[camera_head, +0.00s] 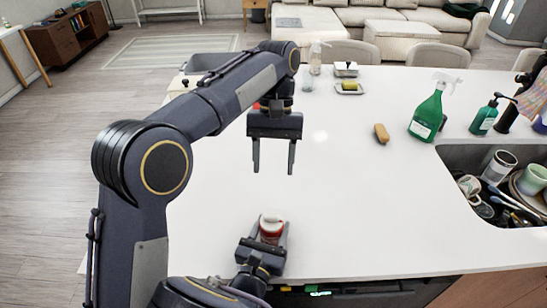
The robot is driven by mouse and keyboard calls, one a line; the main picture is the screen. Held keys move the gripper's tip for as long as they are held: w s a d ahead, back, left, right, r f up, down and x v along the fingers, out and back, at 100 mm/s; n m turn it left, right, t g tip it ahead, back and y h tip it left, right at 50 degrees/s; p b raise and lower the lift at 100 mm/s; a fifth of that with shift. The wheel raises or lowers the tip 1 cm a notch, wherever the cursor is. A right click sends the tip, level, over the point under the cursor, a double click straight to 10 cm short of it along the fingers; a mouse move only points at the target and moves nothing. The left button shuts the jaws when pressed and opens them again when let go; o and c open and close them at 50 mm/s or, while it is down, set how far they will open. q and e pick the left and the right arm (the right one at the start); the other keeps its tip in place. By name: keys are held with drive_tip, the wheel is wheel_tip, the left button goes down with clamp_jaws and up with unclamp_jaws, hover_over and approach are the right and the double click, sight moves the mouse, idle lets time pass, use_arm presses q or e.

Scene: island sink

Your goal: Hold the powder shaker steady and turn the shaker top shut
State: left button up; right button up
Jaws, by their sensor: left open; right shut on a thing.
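The powder shaker (271,229) is a small red and white container with a pale top. It stands upright at the front of the white island counter. My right gripper (268,238) is shut on it, with a finger on each side of its body. My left gripper (273,158) is open and empty. Its two fingers point down, and it is above and behind the shaker, apart from it. The details of the shaker top are too small to tell.
A green spray bottle (427,112), a green pump bottle (484,117) and a brown brush or sponge (381,134) are on the right of the counter (340,190). A sink (455,156) full of dishes is at far right. The counter around the shaker is clear.

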drive_tip(key=o, duration=1.1)
drive_tip(key=shift+o, duration=0.2)
